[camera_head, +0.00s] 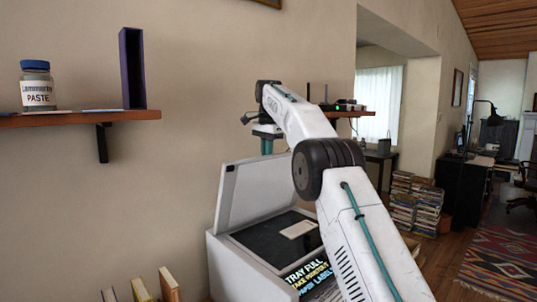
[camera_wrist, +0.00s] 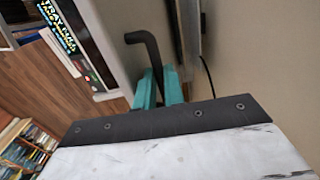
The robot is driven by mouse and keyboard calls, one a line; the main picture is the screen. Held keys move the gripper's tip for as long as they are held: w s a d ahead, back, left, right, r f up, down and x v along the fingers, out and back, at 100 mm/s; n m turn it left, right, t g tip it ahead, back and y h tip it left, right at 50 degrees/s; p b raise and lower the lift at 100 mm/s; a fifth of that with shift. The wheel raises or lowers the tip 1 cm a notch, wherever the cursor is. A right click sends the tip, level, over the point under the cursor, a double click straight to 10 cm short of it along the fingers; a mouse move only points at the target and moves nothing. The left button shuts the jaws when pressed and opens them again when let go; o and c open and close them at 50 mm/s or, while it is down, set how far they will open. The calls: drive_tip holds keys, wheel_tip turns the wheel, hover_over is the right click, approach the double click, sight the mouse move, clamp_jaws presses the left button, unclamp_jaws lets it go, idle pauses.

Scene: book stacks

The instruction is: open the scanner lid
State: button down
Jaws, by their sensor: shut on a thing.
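The scanner (camera_head: 222,262) is a white box at the lower middle of the head view. Its white lid (camera_head: 252,192) is raised and leans back steeply, baring the dark glass. A small pale sheet (camera_head: 299,229) lies on the glass. My gripper (camera_head: 266,147) is at the lid's upper edge, partly hidden by my arm. In the wrist view its teal fingers (camera_wrist: 159,82) are shut on a black bent handle (camera_wrist: 147,46). A grey upright edge, perhaps of the lid, stands beside the handle. The far right of the lid is hidden behind my arm.
A wall shelf (camera_head: 80,117) at left holds a paste jar (camera_head: 37,88) and a purple upright case (camera_head: 132,68). Another shelf (camera_head: 350,113) with a router is behind my arm.

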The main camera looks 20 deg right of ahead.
drive_tip(key=shift+w+a+f, duration=0.15)
drive_tip(key=shift+w+f, duration=0.05)
drive_tip(key=shift+w, duration=0.15)
drive_tip(key=c, duration=1.5)
unclamp_jaws()
drive_tip(key=shift+w+f, duration=0.2)
drive_tip(key=shift+w, duration=0.05)
drive_tip(key=shift+r, duration=0.1)
drive_tip(key=shift+s+r, duration=0.1)
drive_tip(key=shift+s, duration=0.05)
